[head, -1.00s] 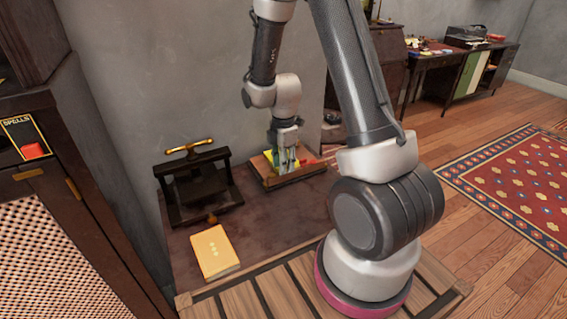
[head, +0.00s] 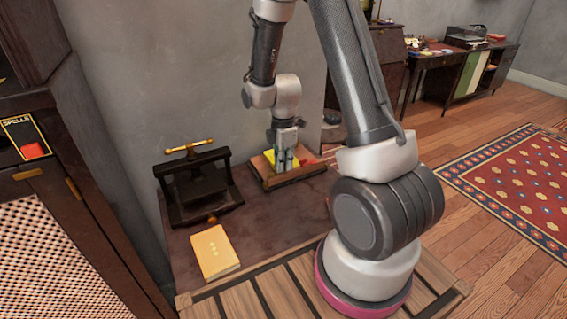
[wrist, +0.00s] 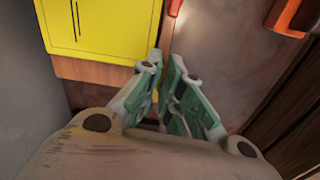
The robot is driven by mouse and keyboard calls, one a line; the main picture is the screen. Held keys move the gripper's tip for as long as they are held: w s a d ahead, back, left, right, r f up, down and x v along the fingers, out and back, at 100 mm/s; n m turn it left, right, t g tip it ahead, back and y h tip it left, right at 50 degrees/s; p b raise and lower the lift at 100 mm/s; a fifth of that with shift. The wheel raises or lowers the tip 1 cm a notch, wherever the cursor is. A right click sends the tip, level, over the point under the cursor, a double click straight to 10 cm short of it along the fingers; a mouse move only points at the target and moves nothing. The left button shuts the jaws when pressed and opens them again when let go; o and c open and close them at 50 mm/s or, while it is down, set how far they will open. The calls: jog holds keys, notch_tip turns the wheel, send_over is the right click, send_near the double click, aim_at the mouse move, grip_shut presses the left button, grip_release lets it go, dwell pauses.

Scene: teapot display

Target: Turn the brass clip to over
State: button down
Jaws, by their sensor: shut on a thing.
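My gripper (head: 284,160) points down at the wooden stand (head: 292,178) on the dark side table. In the wrist view its green-padded fingers (wrist: 164,62) are nearly together. A small brass-coloured bit, apparently the brass clip (wrist: 155,97), shows between them; the fingers hide most of it, so which way it is turned cannot be told. A yellow panel with thin black marks (wrist: 90,28) lies beside the fingers on the left, and also shows in the head view (head: 269,157).
A dark press with a brass handle (head: 190,147) stands left of the stand. A yellow book (head: 214,252) lies in front of it. A wall rises close behind the table. The tabletop (head: 275,220) right of the book is clear.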

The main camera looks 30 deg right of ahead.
jog(key=m, duration=0.8)
jog(key=shift+m, duration=0.4)
jog(key=m, duration=0.4)
jog(key=shift+m, duration=1.9)
jog(key=c, duration=1.6)
grip_release()
